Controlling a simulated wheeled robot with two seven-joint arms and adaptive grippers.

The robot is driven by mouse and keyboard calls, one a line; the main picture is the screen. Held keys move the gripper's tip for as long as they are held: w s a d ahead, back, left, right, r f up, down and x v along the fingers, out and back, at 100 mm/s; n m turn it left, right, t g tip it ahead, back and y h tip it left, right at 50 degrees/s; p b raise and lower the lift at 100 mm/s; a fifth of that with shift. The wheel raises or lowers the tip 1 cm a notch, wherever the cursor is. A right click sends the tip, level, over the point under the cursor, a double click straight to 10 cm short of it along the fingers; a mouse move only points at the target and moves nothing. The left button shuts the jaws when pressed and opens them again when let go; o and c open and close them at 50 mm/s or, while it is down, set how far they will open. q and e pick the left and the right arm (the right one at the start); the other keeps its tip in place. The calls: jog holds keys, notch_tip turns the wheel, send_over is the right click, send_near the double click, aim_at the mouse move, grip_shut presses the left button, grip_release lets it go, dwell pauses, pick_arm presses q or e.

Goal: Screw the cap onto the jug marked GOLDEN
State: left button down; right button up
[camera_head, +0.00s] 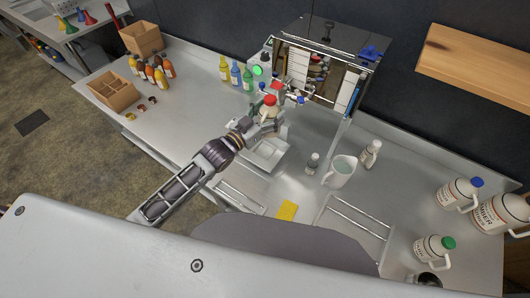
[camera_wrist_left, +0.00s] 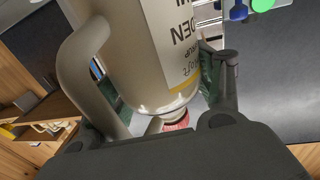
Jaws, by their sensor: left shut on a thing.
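A cream jug (camera_head: 267,112) with a red cap (camera_head: 270,100) at its top stands upright at my left gripper (camera_head: 264,124), in front of the evaporator. In the left wrist view the jug (camera_wrist_left: 145,45) fills the upper middle; its label, seen upside down, reads "DEN" in part. Its handle (camera_wrist_left: 82,70) is at the left. A red piece, likely the cap (camera_wrist_left: 178,122), shows at the neck end; I cannot tell how tightly it sits. My left gripper is shut on the jug, with one finger (camera_wrist_left: 226,85) visible at the right. My right gripper is not in view.
The steel evaporator (camera_head: 330,62) stands behind the jug. A yellow sponge (camera_head: 287,211) lies in front. Colored bottles (camera_head: 236,76) stand behind left.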

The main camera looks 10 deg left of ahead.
aim_at(270, 116)
pick_arm(q)
jog(key=shift+w+d+f+m+g+h+b, duration=0.3)
jog(key=shift+w+f+m+g+h+b, duration=0.1)
jog(key=shift+f+m+h+b, duration=0.35)
jog(key=shift+w+a+f+g+h+b, duration=0.15)
jog(key=shift+f+g+h+b, duration=0.1)
jog(key=shift+f+b, duration=0.15)
jog(key=shift+w+a+f+g+h+b, duration=0.1)
jog(key=shift+f+g+h+b, duration=0.15)
jog(key=shift+b, duration=0.25)
jog(key=shift+w+a+f+m+h+b, duration=0.15)
jog(key=shift+w+a+f+m+b, duration=0.15)
jog(key=shift+f+b, duration=0.2)
jog(key=shift+w+a+f+m+h+b, duration=0.1)
jog(key=shift+a+f+m+b, duration=0.05)
jog(key=shift+a+f+b, duration=0.3)
jog(key=shift+w+a+f, duration=0.15)
jog(key=shift+a+f, duration=0.1)
jog(key=shift+f, duration=0.1)
jog(key=shift+a, duration=0.1)
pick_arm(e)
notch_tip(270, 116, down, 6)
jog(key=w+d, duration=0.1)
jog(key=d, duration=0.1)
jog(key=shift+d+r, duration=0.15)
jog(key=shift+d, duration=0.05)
pick_arm(q)
jog(key=shift+f, duration=0.15)
